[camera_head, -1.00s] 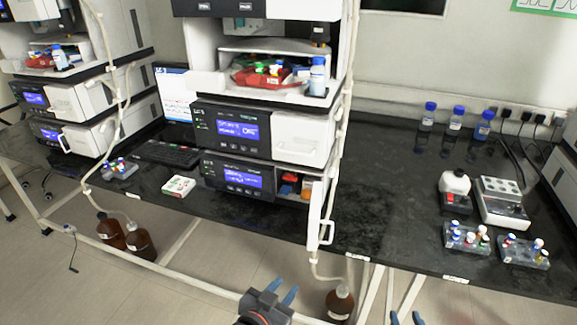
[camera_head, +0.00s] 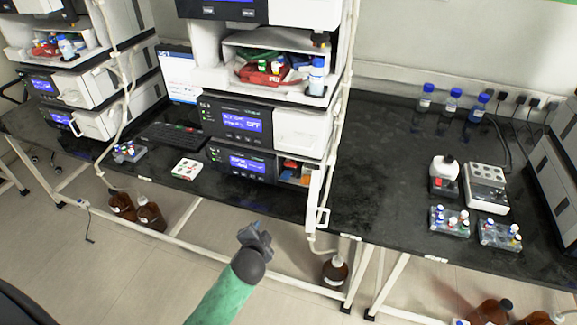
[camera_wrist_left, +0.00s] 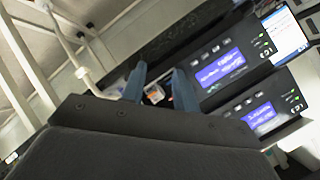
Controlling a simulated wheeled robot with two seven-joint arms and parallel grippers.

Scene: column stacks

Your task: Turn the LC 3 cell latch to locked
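The middle instrument stack has two lower modules with lit blue screens, the upper module (camera_head: 241,124) and the bottom module (camera_head: 248,163). The bottom module's compartment (camera_head: 293,172) is open and shows red and white parts inside. Its white door (camera_head: 318,192) is swung outward. I cannot make out the cell latch or its position, nor read an LC 3 label. My left gripper (camera_head: 256,236) is in front of and below the bottom module, clear of it. In the left wrist view its two blue fingers (camera_wrist_left: 159,88) are apart and empty, with the compartment behind them. My right gripper is out of view.
A white box (camera_head: 187,168) and a vial rack (camera_head: 129,152) lie on the black bench (camera_head: 380,170) left of the stack. Tubing runs down the stack's right side. Brown bottles (camera_head: 335,268) stand below. Bench between stack and right-hand vial racks (camera_head: 450,220) is clear.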

